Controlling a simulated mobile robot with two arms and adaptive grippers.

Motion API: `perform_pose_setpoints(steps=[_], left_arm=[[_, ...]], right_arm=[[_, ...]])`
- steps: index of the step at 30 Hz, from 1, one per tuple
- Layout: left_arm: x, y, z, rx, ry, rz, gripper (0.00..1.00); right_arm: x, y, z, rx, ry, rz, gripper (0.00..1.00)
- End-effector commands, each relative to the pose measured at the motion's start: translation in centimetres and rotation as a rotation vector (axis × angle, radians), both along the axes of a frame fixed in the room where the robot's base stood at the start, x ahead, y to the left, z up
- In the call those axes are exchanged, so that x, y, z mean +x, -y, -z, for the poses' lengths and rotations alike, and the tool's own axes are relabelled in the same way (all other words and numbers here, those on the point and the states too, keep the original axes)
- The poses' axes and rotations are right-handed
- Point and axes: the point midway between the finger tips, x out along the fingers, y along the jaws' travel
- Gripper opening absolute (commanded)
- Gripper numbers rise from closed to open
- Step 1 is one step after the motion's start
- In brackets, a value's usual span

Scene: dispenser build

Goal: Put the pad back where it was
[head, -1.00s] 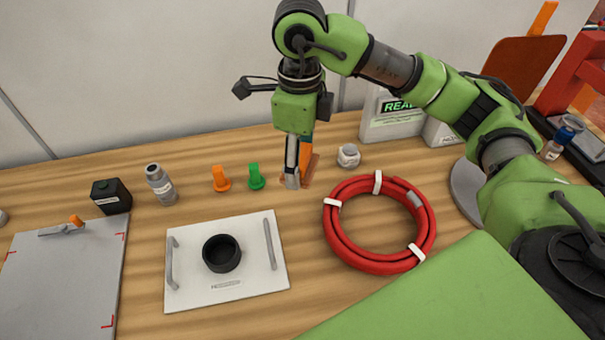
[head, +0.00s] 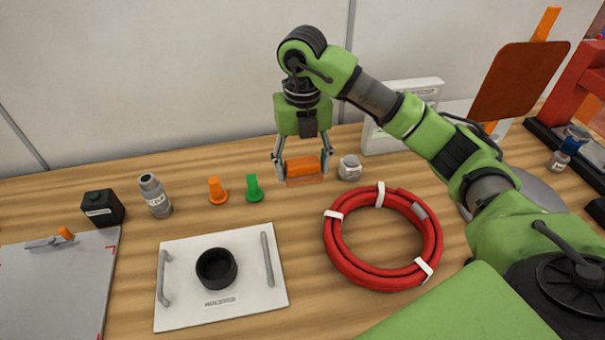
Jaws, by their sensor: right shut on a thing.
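My right gripper (head: 302,166) is shut on a small orange block with a browner lower edge, which I take to be the pad (head: 304,168). One finger is on each side of it, and the pad lies level across between them. It is at or just above the wooden table, behind the white plate and to the left of the small grey-white jar (head: 349,168). I cannot tell whether its underside touches the wood. My left gripper is not in view.
A green peg (head: 254,188) and an orange peg (head: 217,191) stand left of the pad. The white plate (head: 190,312) with a black cup (head: 216,268) and a red hose coil (head: 340,255) are nearer. A grey bottle (head: 154,196) and black box (head: 102,209) stand left.

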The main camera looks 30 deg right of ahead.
Motion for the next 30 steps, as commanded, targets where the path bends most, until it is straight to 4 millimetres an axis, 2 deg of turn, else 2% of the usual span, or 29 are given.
perform_pose_setpoints(steps=[4,12,20,27,30], left_arm=[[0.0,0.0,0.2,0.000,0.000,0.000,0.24],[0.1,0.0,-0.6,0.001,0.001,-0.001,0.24],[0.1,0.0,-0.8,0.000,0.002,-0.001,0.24],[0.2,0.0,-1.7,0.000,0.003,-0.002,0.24],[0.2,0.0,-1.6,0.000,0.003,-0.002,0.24]], right_arm=[[2.9,1.4,1.6,0.003,-0.004,0.002,0.41],[6.2,3.2,5.9,0.001,-0.002,-0.001,0.41],[7.2,3.8,7.4,0.000,-0.001,-0.002,0.41],[7.1,3.7,10.3,0.000,-0.001,-0.004,0.41],[7.2,3.8,10.4,0.000,0.001,-0.004,0.41]])
